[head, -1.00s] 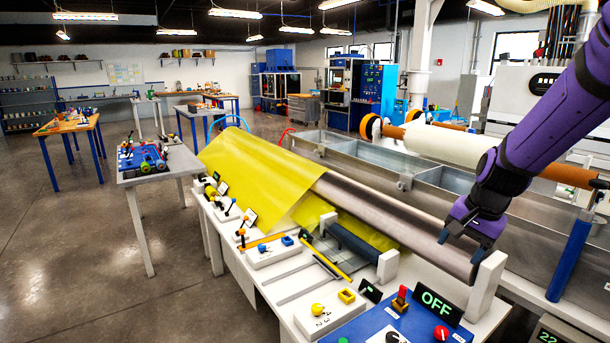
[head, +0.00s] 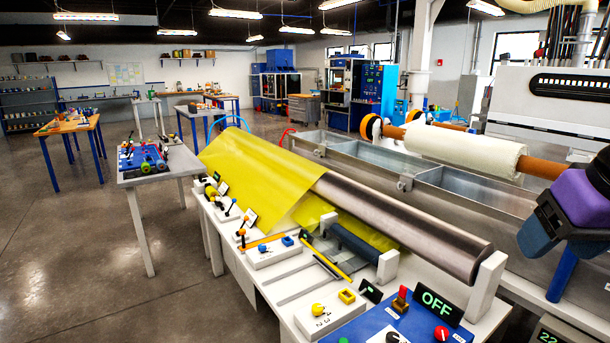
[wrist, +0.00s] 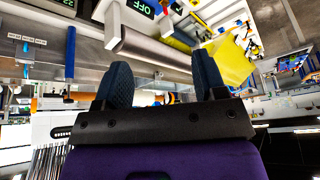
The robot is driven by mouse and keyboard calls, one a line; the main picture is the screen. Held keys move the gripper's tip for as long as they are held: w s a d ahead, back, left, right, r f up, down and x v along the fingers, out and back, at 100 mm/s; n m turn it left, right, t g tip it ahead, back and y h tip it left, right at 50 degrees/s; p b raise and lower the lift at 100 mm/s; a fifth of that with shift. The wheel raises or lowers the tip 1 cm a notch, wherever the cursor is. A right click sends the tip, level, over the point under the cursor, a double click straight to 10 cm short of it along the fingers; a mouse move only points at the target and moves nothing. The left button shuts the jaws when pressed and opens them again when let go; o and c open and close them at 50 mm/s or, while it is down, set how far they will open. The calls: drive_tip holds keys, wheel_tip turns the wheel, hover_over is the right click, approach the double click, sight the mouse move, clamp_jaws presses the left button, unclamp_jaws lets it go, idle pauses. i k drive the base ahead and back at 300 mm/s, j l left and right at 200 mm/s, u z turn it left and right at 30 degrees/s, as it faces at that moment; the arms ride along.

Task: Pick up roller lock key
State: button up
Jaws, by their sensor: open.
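I cannot surely pick out the roller lock key. A small red upright piece on a dark base (head: 402,298) stands on the blue control panel (head: 372,325), left of the OFF display (head: 436,305), and may be it. My gripper (head: 545,232) hangs at the right edge of the head view, right of the metal roller (head: 400,225) and away from the panel. In the wrist view my gripper (wrist: 163,80) has its two dark fingers wide apart, with nothing between them. The red piece is not clear in the wrist view.
The white bench holds yellow sheet (head: 255,170) over the metal roller, with a white end post (head: 487,283) near my gripper. A long metal trough (head: 450,195) and a white-wrapped roll (head: 465,148) lie behind. A red knob (head: 441,333) sits on the panel.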

sight(402, 299)
drive_tip(key=i+j+z, duration=0.1)
drive_tip(key=z, duration=0.35)
drive_tip(key=j+z, duration=0.4)
drive_tip(key=j, duration=0.3)
drive_tip(key=j+z, duration=0.4)
drive_tip(key=j, duration=0.35)
drive_tip(key=i+j, duration=0.1)
drive_tip(key=j, duration=0.3)
drive_tip(key=j+u, duration=0.1)
drive_tip(key=j, duration=0.3)
drive_tip(key=i+j, duration=0.15)
drive_tip(key=j, duration=0.25)
